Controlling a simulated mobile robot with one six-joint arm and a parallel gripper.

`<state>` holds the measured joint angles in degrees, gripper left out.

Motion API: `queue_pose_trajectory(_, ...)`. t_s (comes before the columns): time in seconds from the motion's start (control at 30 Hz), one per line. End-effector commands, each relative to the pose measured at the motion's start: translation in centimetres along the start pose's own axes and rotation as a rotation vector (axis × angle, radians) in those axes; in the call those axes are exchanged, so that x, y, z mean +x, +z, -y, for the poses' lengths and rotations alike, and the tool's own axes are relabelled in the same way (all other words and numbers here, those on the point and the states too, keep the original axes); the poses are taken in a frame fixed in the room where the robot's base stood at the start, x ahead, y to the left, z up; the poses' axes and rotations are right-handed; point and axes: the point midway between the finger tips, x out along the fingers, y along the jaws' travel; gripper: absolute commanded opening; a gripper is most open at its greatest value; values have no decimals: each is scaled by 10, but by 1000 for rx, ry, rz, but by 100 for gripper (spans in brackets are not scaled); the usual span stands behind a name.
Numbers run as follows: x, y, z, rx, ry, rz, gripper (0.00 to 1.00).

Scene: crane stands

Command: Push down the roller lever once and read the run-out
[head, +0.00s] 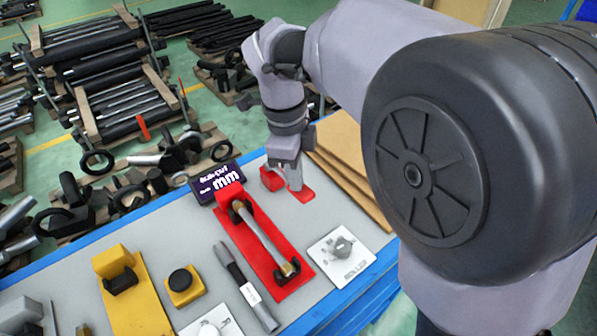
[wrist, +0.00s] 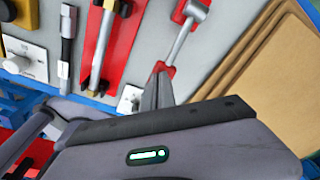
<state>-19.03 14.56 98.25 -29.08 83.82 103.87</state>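The roller lever, a grey bar (wrist: 181,42) with red ends, shows in the wrist view. In the head view its red block (head: 271,179) and red base (head: 303,194) show beside my gripper (head: 294,182), which hides most of the bar. My gripper's fingers (wrist: 158,88) are together, pointing down at the lever's near red end. I cannot tell whether they touch it or are shut on anything. The dark run-out display (head: 217,182) shows "mm"; its smaller text is too small to read.
A red stand (head: 262,248) holding a shaft lies left of the lever. A white plate with a grey knob, labelled like "ROLLER" (head: 357,268), lies in front. A pen-like tool (head: 244,287), yellow stand (head: 137,302) and yellow button box (head: 184,286) lie left. Brown boards (head: 349,162) lie right.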

Motion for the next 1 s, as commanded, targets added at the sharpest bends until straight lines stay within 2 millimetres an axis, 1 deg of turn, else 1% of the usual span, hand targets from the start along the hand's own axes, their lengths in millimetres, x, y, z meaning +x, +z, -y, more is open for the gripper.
queue_pose_trajectory(0.03,12,1,0,0,0,0,0)
queue_pose_trajectory(0.1,19,2,0,0,0,0,0)
queue_pose_trajectory(0.17,21,2,0,0,0,0,0)
queue_pose_trajectory(0.33,17,2,0,0,0,0,0)
queue_pose_trajectory(0.4,15,5,0,-1,0,1,0)
queue_pose_trajectory(0.63,2,31,0,-1,1,1,0)
queue_pose_trajectory(0.87,4,31,0,0,0,1,0)
queue_pose_trajectory(0.93,0,31,0,0,-1,1,0)
queue_pose_trajectory(1.0,-9,31,0,-1,-1,1,0)
